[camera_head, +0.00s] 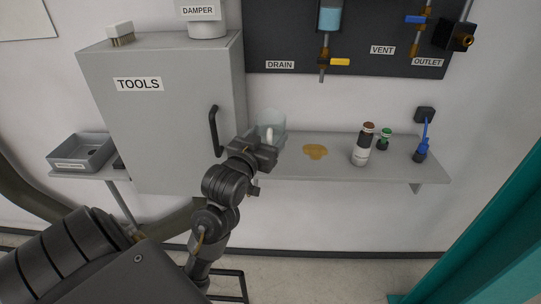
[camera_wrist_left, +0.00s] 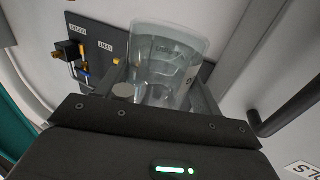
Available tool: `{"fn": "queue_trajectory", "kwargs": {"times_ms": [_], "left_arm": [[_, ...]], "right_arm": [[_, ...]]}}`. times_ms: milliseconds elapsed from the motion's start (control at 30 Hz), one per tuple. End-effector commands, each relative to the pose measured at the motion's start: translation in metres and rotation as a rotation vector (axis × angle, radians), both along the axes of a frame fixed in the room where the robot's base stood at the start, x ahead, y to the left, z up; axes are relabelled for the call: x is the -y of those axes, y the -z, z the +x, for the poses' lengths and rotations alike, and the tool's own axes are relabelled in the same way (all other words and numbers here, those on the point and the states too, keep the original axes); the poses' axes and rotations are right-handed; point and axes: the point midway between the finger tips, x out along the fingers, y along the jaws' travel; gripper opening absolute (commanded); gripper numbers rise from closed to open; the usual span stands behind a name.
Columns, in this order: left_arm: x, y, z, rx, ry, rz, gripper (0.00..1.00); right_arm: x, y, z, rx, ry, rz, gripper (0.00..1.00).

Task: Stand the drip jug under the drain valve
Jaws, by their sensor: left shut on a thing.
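The drip jug (camera_head: 271,121) is clear plastic and stands about upright at the left end of the wall shelf, close to the tool cabinet. My left gripper (camera_head: 268,141) is shut on it from the front and hides its lower part, so I cannot tell whether it touches the shelf. In the left wrist view the jug (camera_wrist_left: 165,55) sits between the two fingers (camera_wrist_left: 163,92). The drain valve (camera_head: 325,62), with a yellow handle and a downward spout, is on the dark panel to the right of the jug and higher. My right gripper is not in view.
An amber puddle (camera_head: 316,151) lies on the shelf (camera_head: 290,172) below the drain spout. The grey cabinet (camera_head: 165,110) bounds the left.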

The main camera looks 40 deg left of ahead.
Motion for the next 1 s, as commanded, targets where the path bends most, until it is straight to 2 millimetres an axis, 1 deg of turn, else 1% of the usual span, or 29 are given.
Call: {"fn": "queue_trajectory", "kwargs": {"times_ms": [33, 133, 167, 200, 433, 500, 600, 700, 800, 1000], "left_arm": [[-0.003, 0.011, 0.004, 0.005, 0.0, 0.005, 0.43], [-0.008, 0.014, 0.009, 0.005, -0.004, 0.005, 0.43], [-0.013, 0.009, 0.015, -0.004, -0.005, 0.006, 0.43], [-0.019, 0.011, 0.022, -0.007, -0.005, 0.007, 0.43], [-0.052, 0.033, 0.062, -0.004, -0.007, 0.001, 0.43], [-0.059, 0.051, 0.071, -0.007, -0.006, -0.003, 0.43], [-0.068, 0.068, 0.083, -0.003, -0.006, -0.003, 0.43], [-0.073, 0.08, 0.09, -0.002, -0.005, -0.001, 0.43], [-0.076, 0.086, 0.095, 0.0, -0.004, -0.001, 0.43], [-0.078, 0.09, 0.097, 0.0, -0.004, -0.001, 0.43]], "right_arm": [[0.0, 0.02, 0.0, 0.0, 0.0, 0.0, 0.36], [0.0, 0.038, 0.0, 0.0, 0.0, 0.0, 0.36], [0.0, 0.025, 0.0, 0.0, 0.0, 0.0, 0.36], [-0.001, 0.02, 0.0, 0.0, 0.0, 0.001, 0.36], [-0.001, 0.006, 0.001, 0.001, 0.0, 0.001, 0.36], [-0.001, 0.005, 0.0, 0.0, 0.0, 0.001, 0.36], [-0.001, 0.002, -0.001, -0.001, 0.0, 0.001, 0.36], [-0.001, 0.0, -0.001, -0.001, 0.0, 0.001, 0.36], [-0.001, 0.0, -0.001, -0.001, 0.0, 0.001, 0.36], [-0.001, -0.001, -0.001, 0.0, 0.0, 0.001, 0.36]]}}
